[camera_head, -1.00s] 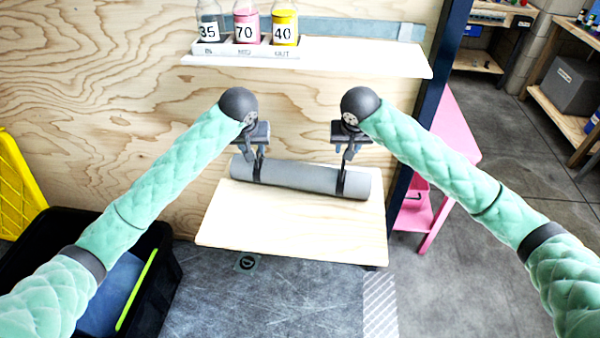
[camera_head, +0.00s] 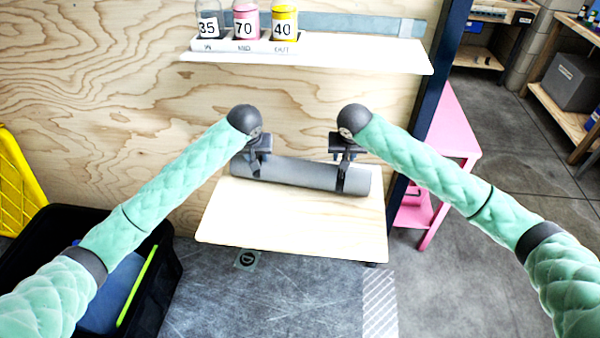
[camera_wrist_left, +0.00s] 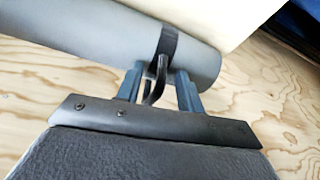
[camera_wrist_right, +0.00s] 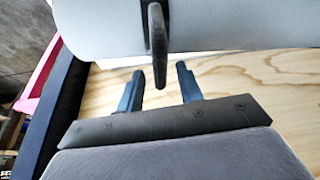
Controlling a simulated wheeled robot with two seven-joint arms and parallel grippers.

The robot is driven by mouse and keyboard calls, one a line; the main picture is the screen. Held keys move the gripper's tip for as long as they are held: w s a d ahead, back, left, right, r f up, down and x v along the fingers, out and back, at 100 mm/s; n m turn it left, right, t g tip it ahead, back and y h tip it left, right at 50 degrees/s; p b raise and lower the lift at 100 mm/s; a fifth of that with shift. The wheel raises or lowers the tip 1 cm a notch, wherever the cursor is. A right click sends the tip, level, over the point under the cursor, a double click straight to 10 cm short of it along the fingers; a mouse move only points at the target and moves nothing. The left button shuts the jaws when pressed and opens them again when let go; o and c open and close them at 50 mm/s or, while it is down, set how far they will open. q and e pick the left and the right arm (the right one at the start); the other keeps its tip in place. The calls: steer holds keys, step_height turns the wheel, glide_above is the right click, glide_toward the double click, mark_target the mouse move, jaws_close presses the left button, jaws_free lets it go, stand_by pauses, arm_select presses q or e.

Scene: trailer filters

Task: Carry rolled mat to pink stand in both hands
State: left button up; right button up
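The rolled mat (camera_head: 300,175) is a grey cylinder lying lengthwise on a pale wooden shelf (camera_head: 290,229). It has a dark strap with a raised loop near each end. In the left wrist view, my left gripper (camera_wrist_left: 158,90) is open, with the left loop (camera_wrist_left: 158,68) between its fingers. In the right wrist view, my right gripper (camera_wrist_right: 160,88) is open, with the tip of the right loop (camera_wrist_right: 158,55) between its fingertips. The pink stand (camera_head: 455,125) is partly hidden behind a dark post, right of the shelf.
A white upper shelf (camera_head: 350,55) with a row of labelled bottles is above the mat. The dark post (camera_head: 432,95) separates the wooden shelf from the pink stand. A black bin (camera_head: 45,232) and a yellow crate (camera_head: 18,185) are at the left. Open floor (camera_head: 480,260) lies at the right.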

arm_select(q)
steer(key=shift+c, duration=0.5)
arm_select(e)
steer(key=shift+c, duration=0.5)
arm_select(q)
jaws_close()
arm_select(e)
jaws_close()
arm_select(q)
steer(key=shift+w+a+r, duration=0.1)
steer(key=shift+r, duration=0.1)
arm_select(e)
steer(key=shift+r, duration=0.2)
